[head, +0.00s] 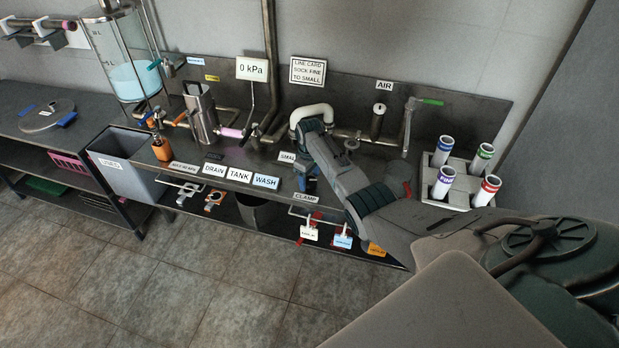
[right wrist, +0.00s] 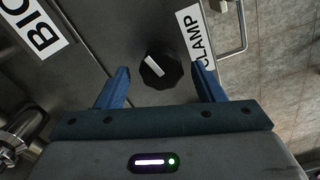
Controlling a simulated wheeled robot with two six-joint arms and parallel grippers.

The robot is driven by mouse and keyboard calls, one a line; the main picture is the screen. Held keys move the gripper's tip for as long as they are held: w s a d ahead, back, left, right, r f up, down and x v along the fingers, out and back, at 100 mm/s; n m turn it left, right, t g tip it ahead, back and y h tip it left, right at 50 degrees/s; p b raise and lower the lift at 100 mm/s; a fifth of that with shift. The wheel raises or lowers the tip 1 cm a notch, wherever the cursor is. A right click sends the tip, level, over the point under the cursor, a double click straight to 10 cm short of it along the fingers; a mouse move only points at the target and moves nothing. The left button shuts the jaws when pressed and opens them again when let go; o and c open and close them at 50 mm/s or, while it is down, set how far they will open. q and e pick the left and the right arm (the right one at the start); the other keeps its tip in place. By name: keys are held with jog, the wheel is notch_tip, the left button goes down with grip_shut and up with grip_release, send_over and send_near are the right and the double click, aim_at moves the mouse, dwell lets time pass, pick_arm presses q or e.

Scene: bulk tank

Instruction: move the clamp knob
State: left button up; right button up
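The clamp knob (right wrist: 161,70) is black and faceted, with a white pointer line toward the upper left in the right wrist view. It sits on a dark metal surface beside the CLAMP label (right wrist: 201,45). My right gripper (right wrist: 159,80) is open, its two blue fingers to either side of the knob with a gap on each side. Whether the tips are level with the knob or above it, I cannot tell. In the head view my right gripper (head: 310,182) is over the bench front near the CLAMP label (head: 306,198), and the knob is hidden. My left gripper is not in view.
A metal rail handle (right wrist: 238,30) lies beyond the CLAMP label. A white curved pipe (head: 311,112) stands just behind my right wrist. A rack (head: 462,199) with several coloured-capped tubes stands to the right. Tags (head: 342,241) hang below the bench edge.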

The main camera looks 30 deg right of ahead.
aim_at(309, 180)
dwell(0.3)
notch_tip(309, 180, up, 11)
jog(key=b, duration=0.2)
jog(key=shift+f, duration=0.15)
dwell(0.4)
